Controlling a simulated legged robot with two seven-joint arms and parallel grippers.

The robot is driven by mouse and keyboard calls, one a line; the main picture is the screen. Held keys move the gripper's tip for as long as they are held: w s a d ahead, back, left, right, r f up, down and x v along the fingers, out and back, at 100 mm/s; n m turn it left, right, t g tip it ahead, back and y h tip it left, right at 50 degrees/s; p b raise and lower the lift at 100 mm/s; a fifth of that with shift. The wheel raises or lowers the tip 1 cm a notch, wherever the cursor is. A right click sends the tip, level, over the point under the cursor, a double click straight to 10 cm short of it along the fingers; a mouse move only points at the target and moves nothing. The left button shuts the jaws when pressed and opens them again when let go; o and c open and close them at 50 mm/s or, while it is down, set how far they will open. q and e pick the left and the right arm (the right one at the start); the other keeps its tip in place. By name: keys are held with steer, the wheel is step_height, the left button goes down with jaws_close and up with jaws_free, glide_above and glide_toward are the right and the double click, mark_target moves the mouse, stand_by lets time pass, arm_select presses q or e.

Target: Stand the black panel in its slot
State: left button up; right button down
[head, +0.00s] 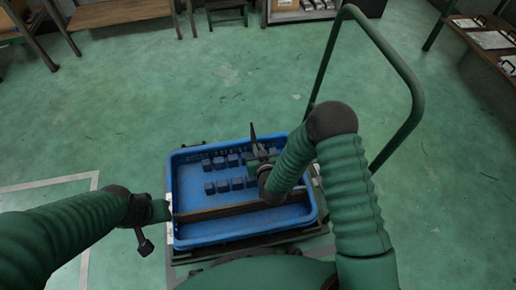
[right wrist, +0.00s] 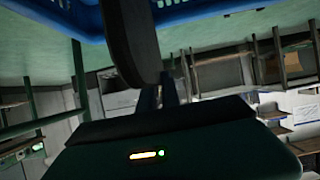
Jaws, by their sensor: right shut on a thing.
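The blue tray (head: 182,228) lies below me in the head view, with rows of small blue slot blocks (head: 222,186) on its floor. My right gripper (head: 258,160) is over the tray's back right part, partly hidden by its own arm. A thin dark upright piece (head: 253,134) shows there, seemingly the black panel seen edge-on. In the right wrist view, a dark slab (right wrist: 132,40) rises close to the camera, and my right gripper is shut on it. My left gripper (head: 146,243) is left of the tray, clear of it; its opening is unclear.
A long brownish strip (head: 230,210) crosses the tray's near part. A green tubular handle (head: 408,75) rises right of the tray. Benches (head: 115,12) and a shelf (head: 488,38) stand far off. The green floor around is mostly free.

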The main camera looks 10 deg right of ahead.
steer(key=shift+f+b, duration=1.15)
steer(key=shift+f, duration=0.7)
steer(key=shift+f+b, duration=1.5)
steer(key=shift+f, duration=0.65)
steer(key=c, duration=1.5)
jaws_free()
steer(key=p+v, duration=0.7)
steer(key=v, duration=0.9)
steer(key=shift+s+r, duration=0.15)
steer(key=shift+s, duration=0.2)
